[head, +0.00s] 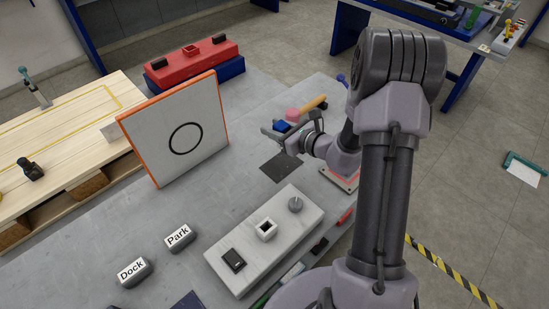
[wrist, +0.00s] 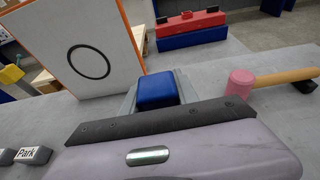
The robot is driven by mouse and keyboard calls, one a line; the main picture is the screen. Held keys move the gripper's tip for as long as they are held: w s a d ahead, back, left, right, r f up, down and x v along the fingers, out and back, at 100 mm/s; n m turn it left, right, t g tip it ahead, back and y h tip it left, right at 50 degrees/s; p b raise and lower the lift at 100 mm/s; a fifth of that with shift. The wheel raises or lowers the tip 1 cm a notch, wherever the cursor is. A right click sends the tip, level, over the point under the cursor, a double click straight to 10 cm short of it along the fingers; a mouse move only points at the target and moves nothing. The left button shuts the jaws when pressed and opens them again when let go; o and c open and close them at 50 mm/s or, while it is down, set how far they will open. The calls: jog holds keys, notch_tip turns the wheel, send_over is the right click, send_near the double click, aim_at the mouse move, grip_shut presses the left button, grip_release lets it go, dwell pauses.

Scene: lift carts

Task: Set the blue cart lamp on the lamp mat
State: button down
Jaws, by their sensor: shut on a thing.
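The blue cart lamp (head: 281,127) is in my gripper (head: 276,131), which is shut on it. In the wrist view the lamp (wrist: 157,90) shows as a blue block with rounded edges, just beyond the dark edge of my gripper. Its lower part is hidden there. A dark square mat (head: 281,166), which looks like the lamp mat, lies flat on the grey table, below and in front of the lamp in the head view. The lamp appears apart from the mat; its exact height is hard to tell. The mat does not show in the wrist view.
A pink-headed mallet (head: 313,105) lies just behind my gripper. A white panel with a black ring (head: 185,138) stands to the left. A grey block with fittings (head: 235,245) lies nearer. Dock (head: 132,270) and Park (head: 178,236) blocks sit front left. Table around the mat is clear.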

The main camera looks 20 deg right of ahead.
jog(key=shift+h, duration=0.3)
jog(key=f+b, duration=0.1)
jog(key=f, duration=0.2)
jog(key=f+b, duration=0.2)
jog(key=f, duration=0.2)
jog(key=f+b, duration=0.1)
jog(key=f, duration=0.2)
jog(key=shift+w+d+f, duration=0.25)
jog(key=shift+d+f, duration=0.05)
jog(key=shift+d, duration=0.1)
jog(key=shift+r, duration=0.2)
jog(key=shift+f+b, duration=0.15)
jog(key=shift+b, duration=0.15)
jog(key=c, duration=0.9)
grip_release()
